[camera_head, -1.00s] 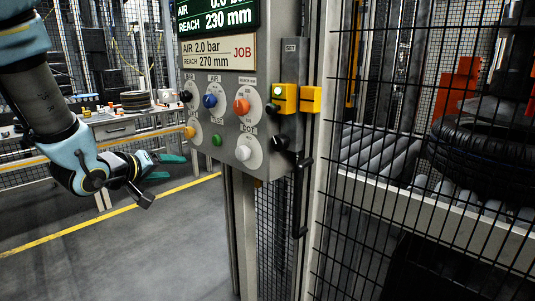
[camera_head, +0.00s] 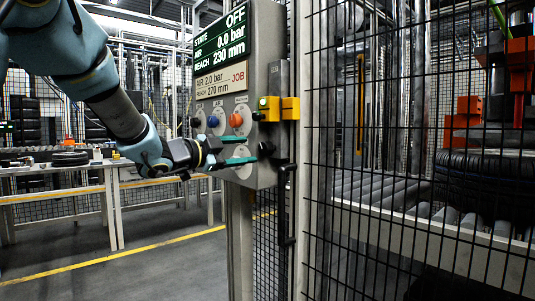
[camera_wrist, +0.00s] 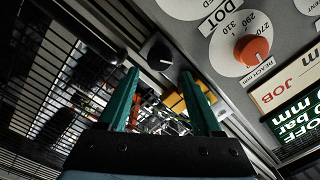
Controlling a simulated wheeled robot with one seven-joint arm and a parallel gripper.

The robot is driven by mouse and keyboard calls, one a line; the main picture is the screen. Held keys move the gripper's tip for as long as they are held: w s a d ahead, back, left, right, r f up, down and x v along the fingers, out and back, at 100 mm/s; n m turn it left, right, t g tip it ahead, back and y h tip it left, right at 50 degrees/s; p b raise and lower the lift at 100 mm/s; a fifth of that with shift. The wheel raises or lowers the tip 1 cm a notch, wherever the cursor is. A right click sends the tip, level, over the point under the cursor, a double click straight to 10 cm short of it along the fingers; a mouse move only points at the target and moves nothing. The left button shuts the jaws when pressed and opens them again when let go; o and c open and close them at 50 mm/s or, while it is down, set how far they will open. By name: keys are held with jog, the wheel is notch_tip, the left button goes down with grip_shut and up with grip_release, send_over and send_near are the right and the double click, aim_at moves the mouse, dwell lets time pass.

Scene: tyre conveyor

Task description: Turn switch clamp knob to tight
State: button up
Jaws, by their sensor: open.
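A grey control panel (camera_head: 267,25) stands ahead with several knobs. A black knob (camera_head: 195,122) is at its upper left, beside a blue knob (camera_head: 213,121) and an orange reach knob (camera_head: 236,120). Another black knob (camera_head: 266,147) is on the panel's right part, below a yellow block; it also shows in the wrist view (camera_wrist: 158,52). I cannot read which black knob is the clamp knob. My gripper (camera_head: 246,150) is open and empty in front of the panel's lower part, hiding the lower dials. In the wrist view my gripper's green fingers (camera_wrist: 160,76) point just below the right black knob, apart from it.
The panel display (camera_head: 222,38) reads OFF, 0.0 bar and 230 mm; the job card (camera_head: 220,82) reads 2.0 bar, 270 mm. A yellow block (camera_head: 290,108) juts out on the right. Wire fence (camera_head: 400,150) closes off the right. A workbench (camera_head: 60,170) stands left.

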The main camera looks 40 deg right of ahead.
aim_at(263, 149)
jog(key=d, duration=0.8)
jog(key=shift+d+p, duration=0.15)
jog(key=shift+p, duration=0.2)
grip_shut()
jog(key=shift+f+m+b, duration=0.15)
jog(key=shift+m+b, duration=0.15)
jog(key=shift+b, duration=0.2)
jog(key=m+b, duration=0.2)
jog(key=b, duration=0.1)
jog(key=shift+f, duration=0.1)
jog(key=m+b, duration=0.3)
jog(key=shift+r+m, duration=0.2)
jog(key=shift+m, duration=0.1)
